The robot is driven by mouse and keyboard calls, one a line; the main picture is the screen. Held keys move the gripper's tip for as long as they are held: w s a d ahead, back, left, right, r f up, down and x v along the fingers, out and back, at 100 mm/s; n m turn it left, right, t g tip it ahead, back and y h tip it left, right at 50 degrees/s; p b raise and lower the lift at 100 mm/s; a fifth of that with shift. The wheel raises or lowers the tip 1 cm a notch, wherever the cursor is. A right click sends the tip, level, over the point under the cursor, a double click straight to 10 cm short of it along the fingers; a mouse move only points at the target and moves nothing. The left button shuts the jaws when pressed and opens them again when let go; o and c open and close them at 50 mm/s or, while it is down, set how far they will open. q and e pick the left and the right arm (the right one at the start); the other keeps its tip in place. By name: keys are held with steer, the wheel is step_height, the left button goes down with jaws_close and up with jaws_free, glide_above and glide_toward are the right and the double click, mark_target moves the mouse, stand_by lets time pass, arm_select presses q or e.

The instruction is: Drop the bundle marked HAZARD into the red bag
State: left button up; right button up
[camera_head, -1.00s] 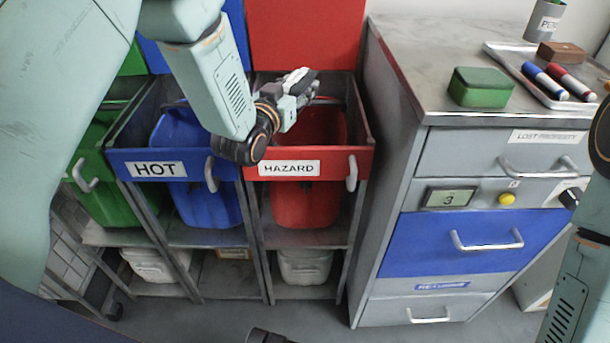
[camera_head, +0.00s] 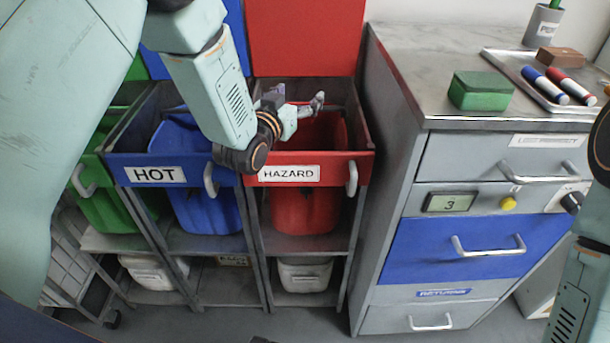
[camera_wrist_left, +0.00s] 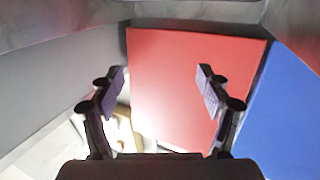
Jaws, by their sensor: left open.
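The red bag (camera_head: 305,210) hangs in the frame behind the red front labelled HAZARD (camera_head: 289,173). My left gripper (camera_head: 297,98) is above its opening, with the fingers spread and nothing seen between them in the head view. The bundle does not show in the head view now; the inside of the bag is partly hidden by the gripper and the red front. In the left wrist view the open fingers (camera_wrist_left: 163,88) frame a red surface, with a pale, blurred patch (camera_wrist_left: 122,130) at lower left that I cannot identify. My right gripper is not in view.
A blue bag (camera_head: 205,205) behind the HOT front (camera_head: 155,174) and a green bag stand to the left. A grey cabinet (camera_head: 385,200) stands close on the right, with a green box (camera_head: 480,92) and a tray of markers (camera_head: 497,58) on top.

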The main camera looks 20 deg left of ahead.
arm_select(q)
step_height(320, 180, up, 10)
stand_by(0.5)
step_height(320, 180, down, 10)
steer(key=shift+r+p, duration=2.15)
steer(key=shift+r, duration=0.3)
